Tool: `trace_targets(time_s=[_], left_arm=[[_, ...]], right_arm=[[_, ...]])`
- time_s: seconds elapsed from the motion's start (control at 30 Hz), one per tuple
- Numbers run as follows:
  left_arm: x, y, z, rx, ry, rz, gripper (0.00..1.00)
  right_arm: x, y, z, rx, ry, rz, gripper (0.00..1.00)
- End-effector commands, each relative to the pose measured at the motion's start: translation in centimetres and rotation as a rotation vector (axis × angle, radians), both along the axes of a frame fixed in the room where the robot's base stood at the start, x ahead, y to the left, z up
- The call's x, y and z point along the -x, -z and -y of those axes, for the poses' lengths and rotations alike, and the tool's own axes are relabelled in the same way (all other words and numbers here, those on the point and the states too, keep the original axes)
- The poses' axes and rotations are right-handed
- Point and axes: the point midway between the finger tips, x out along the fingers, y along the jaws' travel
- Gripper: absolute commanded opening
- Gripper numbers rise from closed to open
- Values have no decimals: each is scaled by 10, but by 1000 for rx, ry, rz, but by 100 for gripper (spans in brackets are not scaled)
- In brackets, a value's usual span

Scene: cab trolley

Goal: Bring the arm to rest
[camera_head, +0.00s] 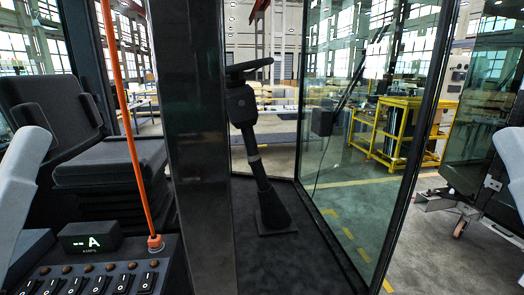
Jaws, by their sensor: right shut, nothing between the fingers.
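A pale grey link of my right arm (511,158) comes in at the right edge. Just above it a dark part, which looks like my right gripper (517,108), is cut off by the picture edge; it is shut and empty, touching nothing that I can see. A pale link of my left arm (22,172) stands at the left edge in front of the seat. My left gripper is not in view.
A dark pillar (190,150), an orange rod (130,130) and a switch panel (95,280) with a lit display (90,238) stand at left, by a black seat (110,155). A steering column (255,160) rises mid-picture. A glass door (375,120) stands right of it.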

Motion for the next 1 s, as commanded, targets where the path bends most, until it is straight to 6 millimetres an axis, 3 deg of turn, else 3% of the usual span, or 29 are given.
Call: trace_targets(time_s=[0.03,0.17,0.5,0.6,0.73,1.0], left_arm=[[0,-37,0,1,1,0,46],[-1,-87,0,1,3,-1,46],[-1,-249,0,3,4,-1,46],[-1,-281,0,3,4,-2,46],[-2,-299,0,3,4,-2,46],[-1,-297,0,3,4,-2,46]], right_arm=[[0,-38,0,0,0,1,0],[0,-87,0,0,0,0,0],[0,-251,0,0,0,0,0],[0,-282,0,0,0,0,0],[-1,-300,0,0,0,0,0],[-1,-298,0,0,0,-1,0]])
